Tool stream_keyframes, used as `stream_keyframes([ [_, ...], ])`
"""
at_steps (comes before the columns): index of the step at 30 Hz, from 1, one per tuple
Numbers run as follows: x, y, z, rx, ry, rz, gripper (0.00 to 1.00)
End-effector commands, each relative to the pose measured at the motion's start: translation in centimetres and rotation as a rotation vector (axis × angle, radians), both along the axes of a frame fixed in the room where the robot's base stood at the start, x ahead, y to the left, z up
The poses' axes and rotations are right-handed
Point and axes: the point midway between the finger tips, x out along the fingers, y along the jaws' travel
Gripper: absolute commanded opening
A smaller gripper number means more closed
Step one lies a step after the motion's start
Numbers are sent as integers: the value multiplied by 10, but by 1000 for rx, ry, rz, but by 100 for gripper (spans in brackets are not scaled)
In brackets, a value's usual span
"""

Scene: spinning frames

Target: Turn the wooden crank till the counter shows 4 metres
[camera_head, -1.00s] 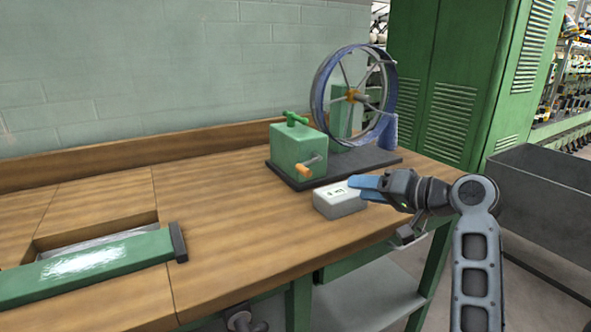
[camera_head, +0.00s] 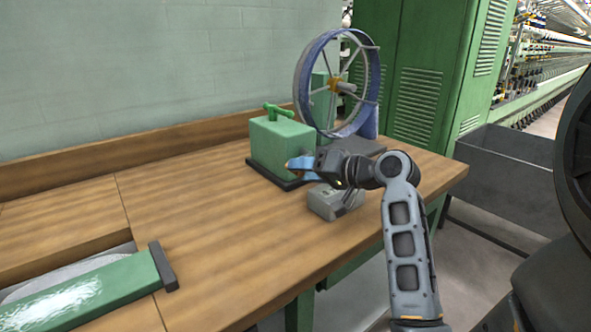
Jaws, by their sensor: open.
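The green box of the reeling device (camera_head: 277,146) stands on a dark base on the wooden bench. Behind it is the large blue-rimmed wheel (camera_head: 303,75) with spokes and an orange hub. My gripper (camera_head: 300,163), with blue fingers, is open in front of the box's right side, where the crank sits. A bit of the crank's orange knob seems to show at the fingertips; the rest of the crank is hidden behind the gripper. I cannot tell whether the fingers touch it. The grey-white counter box (camera_head: 322,206) sits below my gripper, its display partly covered and unreadable.
A green plate with a dark end bar (camera_head: 95,292) lies at the bench's front left. The middle of the wooden bench top (camera_head: 215,215) is clear. A green cabinet (camera_head: 415,75) and a grey bin (camera_head: 510,165) stand to the right.

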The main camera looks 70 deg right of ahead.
Motion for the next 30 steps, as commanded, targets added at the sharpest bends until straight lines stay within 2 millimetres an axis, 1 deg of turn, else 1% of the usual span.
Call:
stream_keyframes([
  [1,7,-2,-1,-1,0,2,48],
  [3,14,-4,-3,0,0,1,48],
  [6,21,-6,-6,0,1,1,48],
  [10,25,-7,-7,0,0,0,48],
  [16,25,-7,-7,0,0,0,48],
  [17,25,-7,-7,0,0,0,47],
  [30,25,-7,-7,0,-1,-1,4],
])
